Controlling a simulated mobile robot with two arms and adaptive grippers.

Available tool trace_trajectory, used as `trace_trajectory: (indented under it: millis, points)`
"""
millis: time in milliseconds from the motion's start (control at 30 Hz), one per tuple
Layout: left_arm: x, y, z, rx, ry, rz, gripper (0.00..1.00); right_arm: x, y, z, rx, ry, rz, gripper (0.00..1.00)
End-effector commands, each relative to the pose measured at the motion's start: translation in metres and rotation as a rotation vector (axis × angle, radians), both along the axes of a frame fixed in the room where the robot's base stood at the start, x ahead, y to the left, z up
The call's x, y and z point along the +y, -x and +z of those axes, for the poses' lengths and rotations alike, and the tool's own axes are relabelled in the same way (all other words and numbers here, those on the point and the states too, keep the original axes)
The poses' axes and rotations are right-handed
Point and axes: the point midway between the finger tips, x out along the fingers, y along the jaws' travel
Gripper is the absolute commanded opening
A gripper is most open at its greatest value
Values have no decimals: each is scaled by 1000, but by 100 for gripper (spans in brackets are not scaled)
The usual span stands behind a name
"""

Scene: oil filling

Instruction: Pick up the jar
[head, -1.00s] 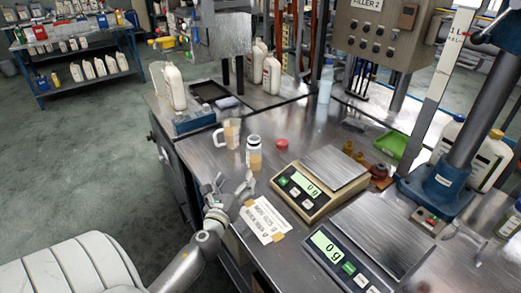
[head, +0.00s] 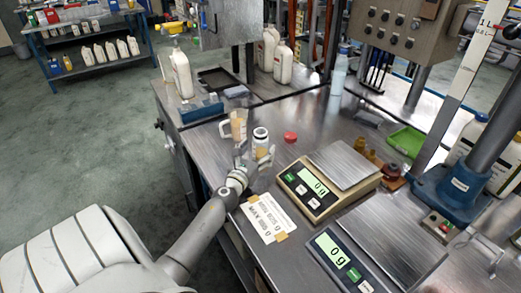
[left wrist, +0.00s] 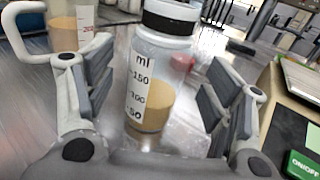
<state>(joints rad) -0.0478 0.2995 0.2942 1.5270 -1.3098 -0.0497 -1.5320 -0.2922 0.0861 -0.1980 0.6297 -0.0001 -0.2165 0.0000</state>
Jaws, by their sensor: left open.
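The jar (head: 261,139) is a clear, upright bottle with a black and white neck, standing on the metal bench. In the left wrist view the jar (left wrist: 155,88) has an ml scale and tan liquid in its lower part. My left gripper (head: 254,160) is in front of the jar. In the left wrist view the fingers of my left gripper (left wrist: 165,85) are spread on both sides of the jar, with visible gaps. The jar's base is partly hidden by the gripper in the head view. My right gripper is not in view.
A handled measuring cup (head: 238,127) stands close to the left of the jar. A red cap (head: 290,137) lies to its right. A beige scale (head: 322,208) and a second scale (head: 334,250) stand to the right. A printed card (head: 266,218) lies near the bench's front edge.

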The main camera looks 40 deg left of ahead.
Motion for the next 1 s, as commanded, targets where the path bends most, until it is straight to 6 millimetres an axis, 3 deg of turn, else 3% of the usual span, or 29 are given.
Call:
trace_trajectory:
  millis: [200, 500, 900, 1000]
  points:
    - [10, -24, -2, -1, 1, 1, 76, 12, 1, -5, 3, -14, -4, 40]
    - [12, -27, -2, 0, 0, 0, 76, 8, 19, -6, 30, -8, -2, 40]
    - [11, -27, -2, 0, 1, 0, 25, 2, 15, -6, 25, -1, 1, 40]
    - [11, -27, -2, -1, 1, 0, 23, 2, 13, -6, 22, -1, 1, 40]
